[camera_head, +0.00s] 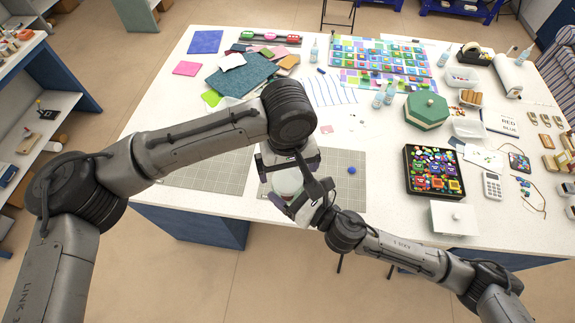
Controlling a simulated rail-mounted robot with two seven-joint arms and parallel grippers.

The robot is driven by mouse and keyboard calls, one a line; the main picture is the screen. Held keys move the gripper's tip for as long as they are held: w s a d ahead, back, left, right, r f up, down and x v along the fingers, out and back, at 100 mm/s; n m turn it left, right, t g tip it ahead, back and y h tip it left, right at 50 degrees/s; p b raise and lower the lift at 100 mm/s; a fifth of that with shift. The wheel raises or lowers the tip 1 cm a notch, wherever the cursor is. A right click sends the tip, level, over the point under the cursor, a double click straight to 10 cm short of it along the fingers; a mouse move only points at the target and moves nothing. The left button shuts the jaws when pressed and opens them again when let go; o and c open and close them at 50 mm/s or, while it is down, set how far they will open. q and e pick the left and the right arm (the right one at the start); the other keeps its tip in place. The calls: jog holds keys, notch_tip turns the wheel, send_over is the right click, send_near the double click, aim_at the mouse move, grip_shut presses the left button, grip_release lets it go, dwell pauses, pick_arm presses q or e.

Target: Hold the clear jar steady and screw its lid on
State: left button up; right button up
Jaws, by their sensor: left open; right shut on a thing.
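The clear jar (287,182) shows as a pale, greenish-white round shape between my two grippers, above the front edge of the table. My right gripper (301,195) reaches in from the lower right and is shut on the jar's side. My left gripper (289,162) comes down from above and is open, with its fingers spread over the jar's top end. The grippers hide much of the jar. I cannot make out the lid or tell whether it sits on the jar.
The white table (385,230) has grey cutting mats (215,172) under and beside the grippers. A small blue round object (351,170) lies right of them. Further right are a black tray of colourful pieces (433,172), a green octagonal box (427,110) and a white lidded box (453,218).

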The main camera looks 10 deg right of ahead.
aim_at(288, 179)
pick_arm(q)
jog(key=shift+r, duration=1.75)
jog(key=shift+f, duration=0.15)
jog(key=shift+f, duration=3.9)
jog(key=shift+c, duration=0.4)
jog(key=c, duration=0.8)
jog(key=o, duration=1)
jog(key=shift+c, duration=0.2)
jog(key=shift+r, duration=0.1)
